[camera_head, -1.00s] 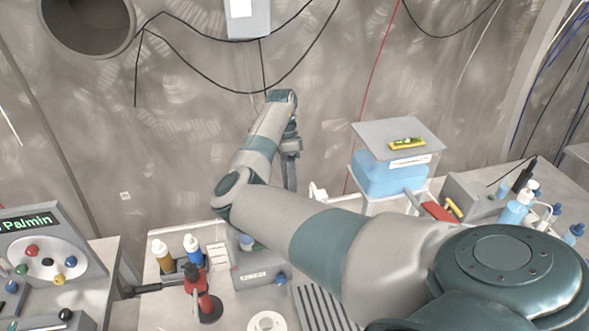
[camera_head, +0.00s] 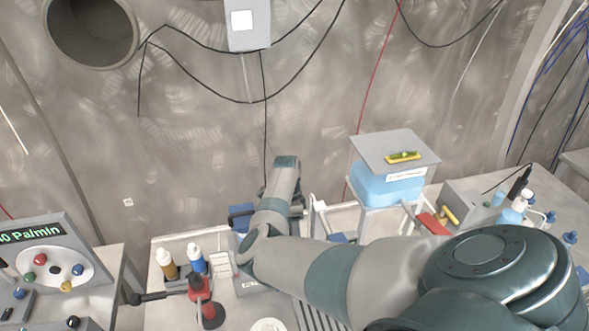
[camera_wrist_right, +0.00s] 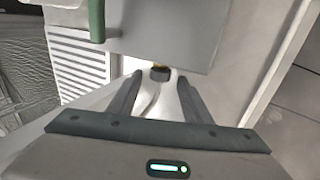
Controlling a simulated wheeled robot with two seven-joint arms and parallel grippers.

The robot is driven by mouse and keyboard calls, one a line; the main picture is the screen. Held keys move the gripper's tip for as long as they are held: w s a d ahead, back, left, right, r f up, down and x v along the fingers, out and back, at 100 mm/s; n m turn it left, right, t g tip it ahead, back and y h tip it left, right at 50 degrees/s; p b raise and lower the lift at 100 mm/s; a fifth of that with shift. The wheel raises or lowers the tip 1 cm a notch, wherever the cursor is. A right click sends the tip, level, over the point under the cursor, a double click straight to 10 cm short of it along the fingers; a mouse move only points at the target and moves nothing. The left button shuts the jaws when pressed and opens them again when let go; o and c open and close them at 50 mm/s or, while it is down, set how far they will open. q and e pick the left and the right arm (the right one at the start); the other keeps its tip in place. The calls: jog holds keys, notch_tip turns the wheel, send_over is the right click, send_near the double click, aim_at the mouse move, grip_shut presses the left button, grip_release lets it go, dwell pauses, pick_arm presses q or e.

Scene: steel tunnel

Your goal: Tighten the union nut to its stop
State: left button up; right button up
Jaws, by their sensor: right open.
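In the right wrist view, a small brass-coloured and dark round piece (camera_wrist_right: 160,73) shows just beyond the fingertips, at the lower edge of a grey panel. It may be the union nut; I cannot tell for sure. A pale curved strip lies below it between the fingers. My right gripper (camera_wrist_right: 159,82) is open, one finger on each side of this view's middle, with nothing clearly gripped. In the head view my right arm reaches in from the lower right over the bench, and its gripper is hidden behind the wrist. My left gripper is not in view.
A tray with brown (camera_head: 166,263) and blue (camera_head: 197,260) bottles and a red tool (camera_head: 204,302) are left of my arm. A blue container under a grey lid (camera_head: 395,148) stands to the right. A control panel (camera_head: 45,262) is far left. Cables hang on the wall.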

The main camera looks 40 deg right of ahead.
jog(key=shift+x, duration=0.8)
jog(key=c, duration=1.1)
jog(key=shift+o, duration=0.2)
jog(key=shift+w+d+f+b, duration=0.1)
jog(key=shift+f+b, duration=0.05)
jog(key=shift+b, duration=0.4)
jog(key=g+b, duration=0.1)
jog(key=b, duration=0.1)
jog(key=g+y+b, duration=0.1)
jog(key=b, duration=0.1)
jog(key=shift+w+d+f, duration=0.1)
jog(key=shift+w+f, duration=0.05)
jog(key=shift+f, duration=0.05)
jog(key=shift+r+g+b, duration=0.2)
jog(key=shift+g+b, duration=0.2)
jog(key=shift+b, duration=0.25)
jog(key=shift+y, duration=0.3)
jog(key=shift+r, duration=0.1)
